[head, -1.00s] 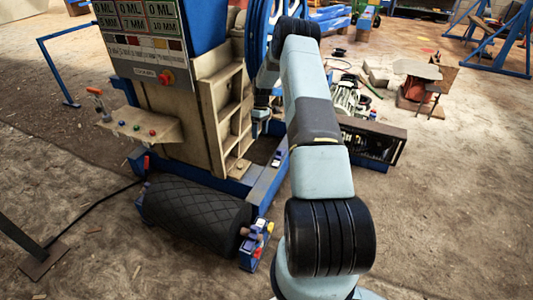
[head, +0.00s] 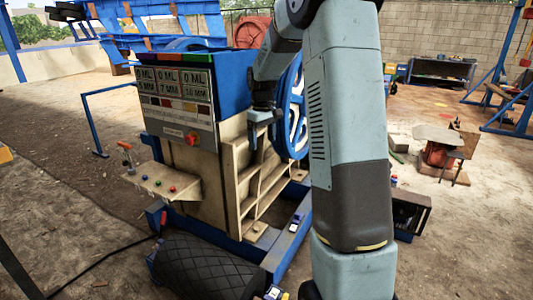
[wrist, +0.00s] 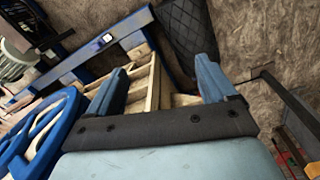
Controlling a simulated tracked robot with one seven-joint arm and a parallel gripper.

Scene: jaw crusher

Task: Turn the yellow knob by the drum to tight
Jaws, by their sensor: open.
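The drum (head: 205,268) is a dark roller with a diamond pattern, low at the front of the crusher in the head view. Its right end is cut by the bottom edge. A small bit of yellow (head: 285,296) shows there at the very edge, likely the yellow knob; its setting cannot be read. My gripper (head: 264,128) hangs beside the crusher's beige ribbed side, well above the drum. In the wrist view my gripper (wrist: 161,82) is open and empty. The drum (wrist: 185,30) shows beyond the fingers; I cannot make out the knob there.
The crusher's panel has a red knob (head: 192,138), and a side shelf (head: 160,183) carries coloured buttons. A blue flywheel (head: 290,110) stands close behind my gripper. A blue base beam (head: 290,240) runs along the floor. Open ground lies at the left.

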